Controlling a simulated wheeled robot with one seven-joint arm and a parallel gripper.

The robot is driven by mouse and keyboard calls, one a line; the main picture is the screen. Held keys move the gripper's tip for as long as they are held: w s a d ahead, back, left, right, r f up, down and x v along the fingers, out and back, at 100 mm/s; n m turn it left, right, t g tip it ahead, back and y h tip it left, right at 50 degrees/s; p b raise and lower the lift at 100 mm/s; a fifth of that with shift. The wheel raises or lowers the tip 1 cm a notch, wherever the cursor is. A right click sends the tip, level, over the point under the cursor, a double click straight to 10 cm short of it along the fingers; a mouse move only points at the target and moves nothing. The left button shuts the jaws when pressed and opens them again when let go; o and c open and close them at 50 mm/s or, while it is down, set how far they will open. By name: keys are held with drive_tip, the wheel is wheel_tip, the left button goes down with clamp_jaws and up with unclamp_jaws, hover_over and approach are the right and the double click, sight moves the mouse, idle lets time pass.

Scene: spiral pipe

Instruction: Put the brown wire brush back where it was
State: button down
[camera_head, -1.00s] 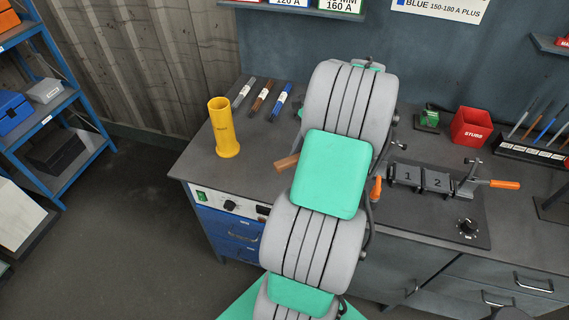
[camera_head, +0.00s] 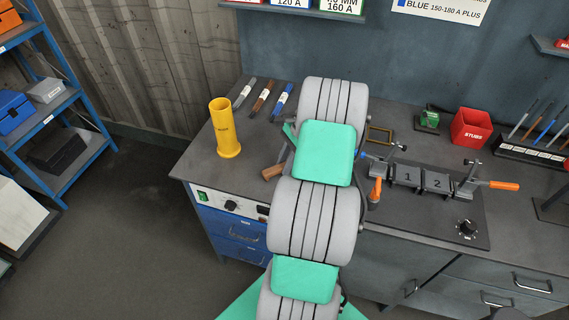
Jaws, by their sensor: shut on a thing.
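The brown wire brush shows only as its brown wooden handle (camera_head: 273,172) in the head view, just left of my arm and over the front left part of the bench (camera_head: 200,158). The rest of the brush is hidden behind my arm. My gripper (camera_head: 286,154) is mostly hidden too; a small grey part shows at the arm's left edge, by the handle. It is shut on the brush. A flat yellow-brown rectangular outline (camera_head: 380,135) lies on the bench right of my arm.

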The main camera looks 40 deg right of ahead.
drive_tip(key=c, duration=1.2)
unclamp_jaws()
drive_tip(key=shift+f, duration=0.15)
drive_tip(key=shift+o, duration=0.2)
drive_tip(key=p+v, duration=0.3)
drive_tip(key=v, duration=0.9)
drive_tip(key=w+a+r+n+h, duration=0.1)
drive_tip(key=w+a+r+n, duration=0.4)
drive_tip(key=a, duration=0.4)
drive_tip(key=w+a+r+n+h, duration=0.15)
drive_tip(key=a+r+n, duration=0.35)
drive_tip(key=a, duration=0.7)
drive_tip(key=s+a+n+t+h, duration=0.1)
drive_tip(key=s+a+n, duration=0.4)
drive_tip(key=a, duration=0.2)
drive_tip(key=s+a+r+n+t+h+b, duration=0.1)
drive_tip(key=s+a+n+t, duration=0.1)
drive_tip(key=s+a+n, duration=0.2)
drive_tip(key=shift+s+a+n, duration=0.4)
drive_tip(key=shift+a+n, duration=0.8)
drive_tip(key=shift+a, duration=0.95)
